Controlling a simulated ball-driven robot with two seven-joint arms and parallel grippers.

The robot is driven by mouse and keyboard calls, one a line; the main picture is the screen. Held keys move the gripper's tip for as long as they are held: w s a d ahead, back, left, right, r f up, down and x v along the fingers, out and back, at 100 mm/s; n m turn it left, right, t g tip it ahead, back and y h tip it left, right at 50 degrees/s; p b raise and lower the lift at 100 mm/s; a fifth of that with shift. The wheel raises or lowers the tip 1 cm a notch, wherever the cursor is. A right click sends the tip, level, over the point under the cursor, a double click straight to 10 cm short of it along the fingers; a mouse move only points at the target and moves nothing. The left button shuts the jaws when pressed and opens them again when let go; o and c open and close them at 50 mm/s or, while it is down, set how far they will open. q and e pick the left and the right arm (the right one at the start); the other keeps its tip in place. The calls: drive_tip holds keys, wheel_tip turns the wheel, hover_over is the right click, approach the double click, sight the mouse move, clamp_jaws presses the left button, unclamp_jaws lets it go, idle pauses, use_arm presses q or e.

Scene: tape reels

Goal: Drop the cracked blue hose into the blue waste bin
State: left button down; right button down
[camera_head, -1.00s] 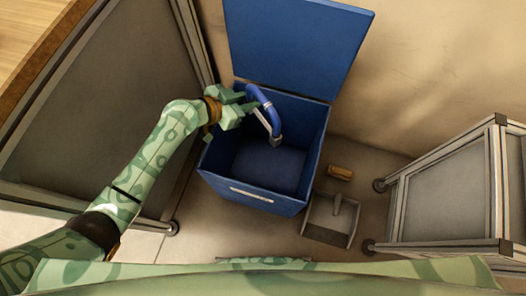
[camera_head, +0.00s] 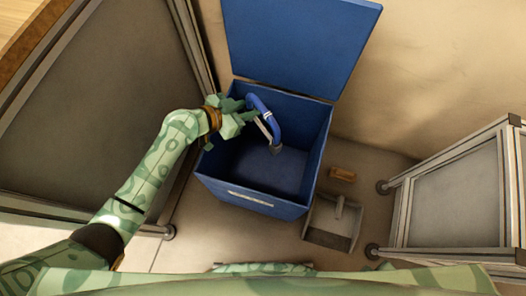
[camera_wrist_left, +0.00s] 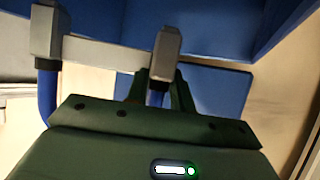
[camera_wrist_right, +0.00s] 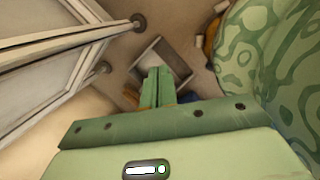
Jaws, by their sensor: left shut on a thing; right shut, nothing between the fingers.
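The blue hose (camera_head: 272,122) is a curved tube with grey end fittings and a pale strip between them. My left gripper (camera_head: 243,116) is shut on it near one end and holds it over the blue waste bin (camera_head: 254,199). The hose's far end hangs above the bin's open inside. In the left wrist view the fingers (camera_wrist_left: 157,88) close around the hose (camera_wrist_left: 47,95) just by a grey fitting. A crack cannot be made out. My right gripper (camera_wrist_right: 157,85) is shut and empty, seen only in the right wrist view.
The bin's lid (camera_head: 298,42) stands open at the back by the wall. A grey dustpan (camera_head: 332,224) and a small brown block (camera_head: 342,174) lie on the floor right of the bin. Framed grey panels stand at left (camera_head: 100,110) and right (camera_head: 456,197).

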use_arm(q)
drive_tip(key=c, duration=1.1)
unclamp_jaws()
drive_tip(key=shift+a+r, duration=0.1)
drive_tip(key=p+v, duration=0.4)
drive_tip(key=v, duration=0.7)
drive_tip(key=shift+s+a+r, duration=0.1)
drive_tip(key=shift+s+a, duration=0.1)
drive_tip(key=shift+a, duration=0.05)
use_arm(e)
drive_tip(key=s+f+m+g+y, duration=0.1)
drive_tip(key=s+f, duration=0.7)
drive_tip(key=s, duration=0.5)
drive_tip(key=shift+s+a+m+g+y, duration=0.15)
drive_tip(key=shift+s+m+g+y, duration=0.15)
drive_tip(key=shift+s, duration=0.1)
